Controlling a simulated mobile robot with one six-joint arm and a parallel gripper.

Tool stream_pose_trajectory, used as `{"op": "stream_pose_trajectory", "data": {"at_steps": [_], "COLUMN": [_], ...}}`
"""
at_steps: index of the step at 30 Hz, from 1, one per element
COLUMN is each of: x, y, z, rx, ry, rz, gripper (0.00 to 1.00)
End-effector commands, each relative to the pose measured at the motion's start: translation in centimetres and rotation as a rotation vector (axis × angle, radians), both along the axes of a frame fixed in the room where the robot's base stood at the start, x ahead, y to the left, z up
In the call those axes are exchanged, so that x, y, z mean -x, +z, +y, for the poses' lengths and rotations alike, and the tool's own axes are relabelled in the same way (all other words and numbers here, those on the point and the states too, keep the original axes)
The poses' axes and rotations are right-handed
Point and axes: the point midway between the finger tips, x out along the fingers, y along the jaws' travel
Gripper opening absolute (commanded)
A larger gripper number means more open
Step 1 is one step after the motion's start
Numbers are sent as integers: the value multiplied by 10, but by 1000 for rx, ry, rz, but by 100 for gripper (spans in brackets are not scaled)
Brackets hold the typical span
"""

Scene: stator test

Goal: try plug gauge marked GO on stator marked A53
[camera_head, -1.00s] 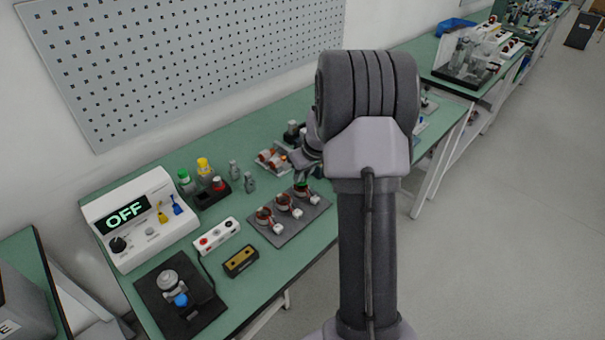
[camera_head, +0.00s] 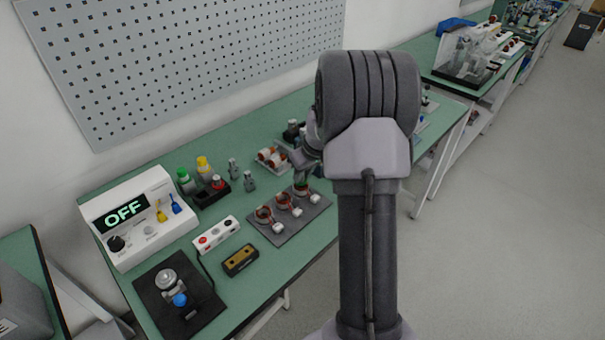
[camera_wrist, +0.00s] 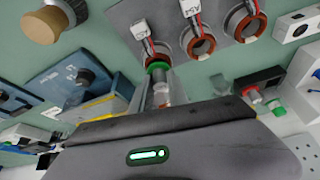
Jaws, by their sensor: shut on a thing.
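My gripper (camera_wrist: 160,112) is shut on a plug gauge (camera_wrist: 158,72) with a green band, seen in the wrist view. The gauge end is over the nearest stator (camera_wrist: 164,48), at the end of the row; whether it is in the bore or just above it I cannot tell. Two more stators (camera_wrist: 202,42) (camera_wrist: 244,24) stand beside it with open bores. Each has leads and a white tag; the tag lettering is too small to read surely. In the head view the row sits on a grey plate (camera_head: 274,238), and my arm hides part of the gripper.
A tester reading OFF (camera_head: 125,214), a button box (camera_head: 215,236), a black-and-yellow block (camera_head: 240,260) and a black fixture base (camera_head: 205,308) stand left of the plate. Bare green bench lies in front.

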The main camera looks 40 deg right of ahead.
Motion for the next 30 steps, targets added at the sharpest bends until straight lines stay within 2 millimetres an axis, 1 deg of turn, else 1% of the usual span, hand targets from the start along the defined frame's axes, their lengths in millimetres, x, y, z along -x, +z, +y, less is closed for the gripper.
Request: {"op": "stream_pose_trajectory", "data": {"at_steps": [30], "x": [0], "y": [-6], "z": [0], "rx": [0], "ry": [0], "rz": [-1], "gripper": [0]}}
